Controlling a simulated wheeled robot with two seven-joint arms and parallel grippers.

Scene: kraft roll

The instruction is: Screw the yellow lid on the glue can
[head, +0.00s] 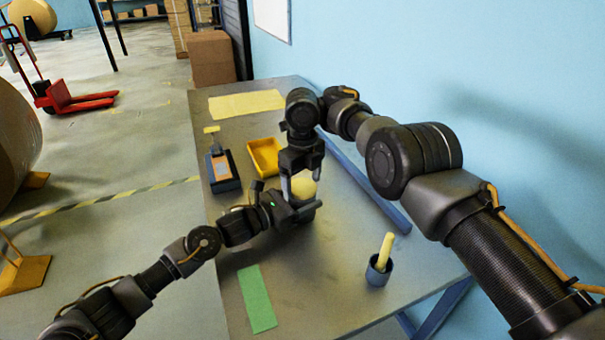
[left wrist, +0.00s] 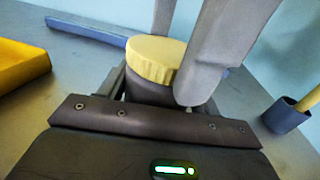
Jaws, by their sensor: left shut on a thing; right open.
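The yellow lid (head: 303,188) sits on top of the dark glue can and looks about level. It also shows in the left wrist view (left wrist: 154,58), over the can (left wrist: 148,92). The pictures do not show whether its thread is engaged. My left gripper (head: 298,209) is shut on the can, which stands upright at the table. My right gripper (head: 301,178) points down from above and is open, with its fingers on either side of the lid. In the left wrist view one finger hides the lid's right part. I cannot tell if the fingers touch the lid.
A yellow tray (head: 265,157) and a dark blue box (head: 222,171) lie beyond my grippers on the table (head: 330,290). A cup (head: 378,272) with a yellow stick stands at the right. A green strip (head: 257,298) lies nearer. A blue bar (head: 372,190) runs along the wall side.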

